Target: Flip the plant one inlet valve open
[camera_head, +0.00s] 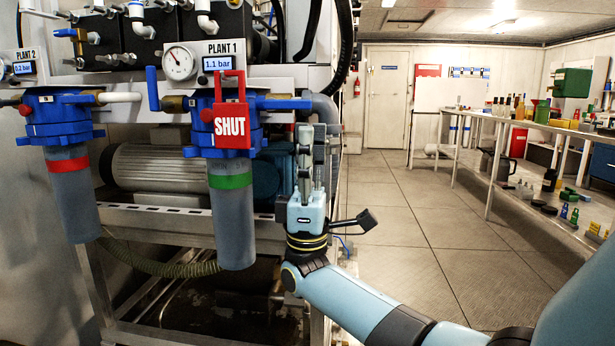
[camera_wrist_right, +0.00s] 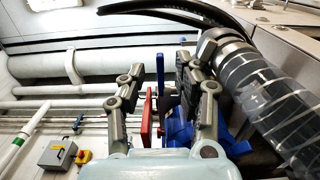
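The Plant 1 filter (camera_head: 235,215) has a blue head and a grey bowl with a green band. A red SHUT tag (camera_head: 231,126) hangs in front of its head, under the Plant 1 display (camera_head: 219,63). A blue lever (camera_head: 285,104) lies level to the right of the tag. Another blue handle (camera_head: 152,88) stands upright to the left. My right gripper (camera_head: 311,135) points up just below the level lever's right end. In the wrist view its fingers (camera_wrist_right: 160,88) are apart, with a blue bar (camera_wrist_right: 160,75) and red tag edge (camera_wrist_right: 147,120) showing between them. Contact is unclear. My left gripper is out of view.
The Plant 2 filter (camera_head: 72,195), with a red band, stands to the left. A pressure gauge (camera_head: 179,62) sits above. A grey hose (camera_wrist_right: 275,100) runs close to the right finger in the wrist view. Open floor (camera_head: 420,240) and a bench (camera_head: 540,130) lie to the right.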

